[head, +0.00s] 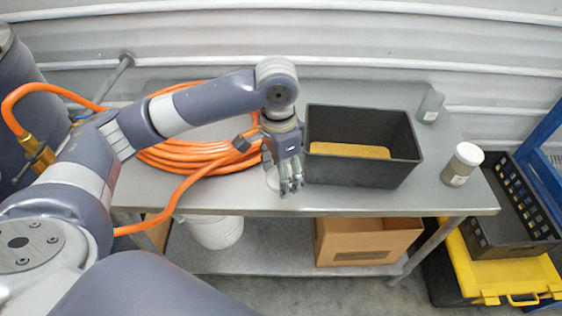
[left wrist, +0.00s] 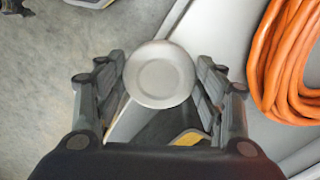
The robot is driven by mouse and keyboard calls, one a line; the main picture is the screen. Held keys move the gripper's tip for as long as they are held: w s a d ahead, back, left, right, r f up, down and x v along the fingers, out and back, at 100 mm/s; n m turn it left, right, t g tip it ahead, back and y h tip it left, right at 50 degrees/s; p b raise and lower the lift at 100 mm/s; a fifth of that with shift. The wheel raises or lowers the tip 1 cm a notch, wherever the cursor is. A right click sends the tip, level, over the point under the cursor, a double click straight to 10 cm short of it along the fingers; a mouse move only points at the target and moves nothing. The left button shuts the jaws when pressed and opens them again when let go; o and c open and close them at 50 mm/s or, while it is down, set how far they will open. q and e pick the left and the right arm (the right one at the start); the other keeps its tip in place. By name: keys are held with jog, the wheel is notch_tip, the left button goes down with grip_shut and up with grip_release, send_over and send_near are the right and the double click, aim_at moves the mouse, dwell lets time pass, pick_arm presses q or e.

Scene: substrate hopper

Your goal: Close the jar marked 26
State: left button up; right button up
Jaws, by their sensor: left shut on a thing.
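My left gripper (head: 291,190) is over the front edge of the table, just left of the black bin. In the left wrist view my left gripper (left wrist: 160,85) is shut on a round, pale grey lid (left wrist: 160,74), which sits between its fingers. In the head view the lid (head: 272,179) is partly hidden by the fingers. A jar with a white lid (head: 461,165) stands upright at the table's right end. A grey-green, see-through jar (head: 430,106) stands behind it at the back right, with no white lid visible on top. Both have labels too small to read. My right gripper is not in view.
The black bin (head: 360,174), holding yellowish material (head: 350,150), stands between my gripper and the jars. A coiled orange hose (head: 185,156) lies on the table (head: 430,200) at left. A cardboard box (head: 366,242) and a white bucket (head: 215,231) are underneath.

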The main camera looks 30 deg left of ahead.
pick_arm(q)
jog(key=s+d+f+n+b, duration=0.1)
jog(key=s+f+n+b, duration=0.2)
jog(key=s+n, duration=0.4)
jog(key=shift+s+d+b, duration=0.2)
jog(key=shift+s+b, duration=0.55)
jog(key=shift+s, duration=0.05)
jog(key=shift+f, duration=0.1)
